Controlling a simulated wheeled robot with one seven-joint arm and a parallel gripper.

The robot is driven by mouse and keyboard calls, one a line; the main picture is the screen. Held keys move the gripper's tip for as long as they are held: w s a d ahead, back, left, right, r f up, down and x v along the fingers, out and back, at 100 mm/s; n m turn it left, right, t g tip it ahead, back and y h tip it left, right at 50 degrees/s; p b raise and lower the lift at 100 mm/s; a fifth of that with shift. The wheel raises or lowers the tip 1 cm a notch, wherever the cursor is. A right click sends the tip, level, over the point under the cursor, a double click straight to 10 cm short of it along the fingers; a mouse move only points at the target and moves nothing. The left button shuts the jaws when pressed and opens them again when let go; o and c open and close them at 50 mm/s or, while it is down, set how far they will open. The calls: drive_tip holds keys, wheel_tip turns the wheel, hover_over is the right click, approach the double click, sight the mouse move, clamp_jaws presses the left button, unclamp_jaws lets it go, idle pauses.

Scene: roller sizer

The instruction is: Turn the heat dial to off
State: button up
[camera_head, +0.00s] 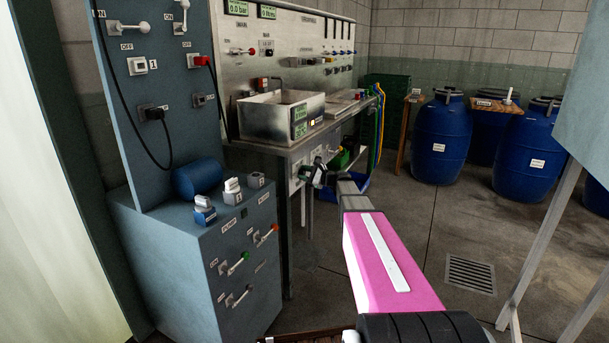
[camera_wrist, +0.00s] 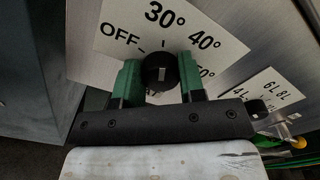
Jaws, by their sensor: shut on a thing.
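The heat dial (camera_wrist: 160,72) is a round black knob with a white mark. It sits on a white label plate (camera_wrist: 110,28) printed with OFF, 30°, 40° and a partly covered 60°. OFF is to the knob's upper left and 30° above it. The white mark stands roughly upright in the wrist view. My gripper (camera_wrist: 158,80) has its green fingers on both sides of the knob and is shut on it. In the head view my gripper (camera_head: 318,172) reaches the front of the steel bench, and the dial is hidden there.
A second plate with litre marks (camera_wrist: 268,92) and a black knob (camera_wrist: 257,108) lie close on the right. A steel sink (camera_head: 270,125) is on the bench above. A blue-grey cabinet (camera_head: 190,270) with levers stands left. Blue barrels (camera_head: 440,140) stand right; floor between is open.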

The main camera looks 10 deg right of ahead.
drive_tip(key=n, duration=0.5)
drive_tip(key=shift+f, duration=0.1)
drive_tip(key=n, duration=0.4)
drive_tip(key=shift+s+n, duration=0.1)
drive_tip(key=shift+n, duration=0.2)
drive_tip(key=shift+f, duration=0.1)
idle(0.4)
drive_tip(key=o, duration=0.9)
drive_tip(key=shift+o, duration=0.2)
drive_tip(key=v, duration=1)
drive_tip(key=shift+s+d, duration=0.2)
drive_tip(key=shift+d, duration=0.1)
